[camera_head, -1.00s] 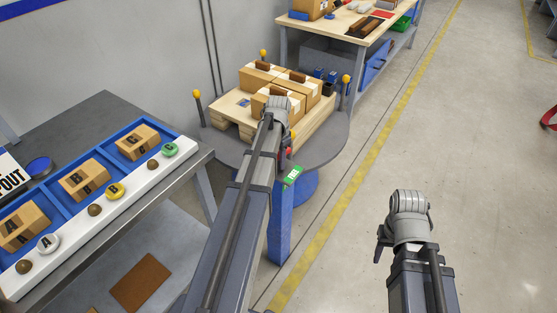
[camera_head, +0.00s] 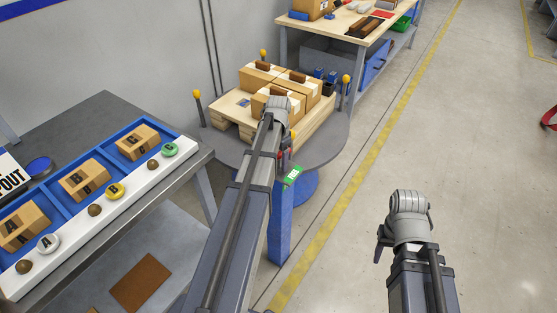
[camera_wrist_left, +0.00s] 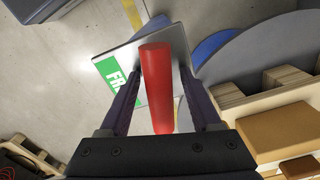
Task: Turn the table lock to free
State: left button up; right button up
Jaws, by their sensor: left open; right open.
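The table lock has a red handle (camera_wrist_left: 158,90), seen in the left wrist view between the two fingers of my left gripper (camera_wrist_left: 160,78). The fingers are open, one on each side of the handle; I cannot tell if either touches it. Behind the handle is a grey plate (camera_wrist_left: 183,45) with a green label (camera_wrist_left: 118,75), its lettering partly hidden and starting "FR". In the head view the green label (camera_head: 293,175) sits atop a blue post (camera_head: 281,225), and my left wrist hides most of the handle. My right gripper (camera_head: 384,243) is open and empty over the floor at right.
A round grey turntable (camera_head: 325,148) beside the lock carries a wooden pallet (camera_head: 228,108) with several cartons (camera_head: 262,76). Posts with yellow knobs (camera_head: 346,79) stand around its edge. A grey bench (camera_head: 75,120) with a blue tray is at left.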

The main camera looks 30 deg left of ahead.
pick_arm(q)
jog(key=shift+r, duration=0.15)
notch_tip(320, 180, up, 8)
jog(key=p, duration=0.8)
jog(key=shift+f, duration=0.2)
jog(key=shift+m, duration=1.1)
jog(key=shift+f, duration=0.1)
jog(key=shift+f+b, duration=0.1)
jog(key=shift+b, duration=0.2)
notch_tip(320, 180, down, 8)
jog(key=b, duration=0.7)
jog(key=shift+r+b, duration=0.2)
jog(key=shift+b, duration=0.1)
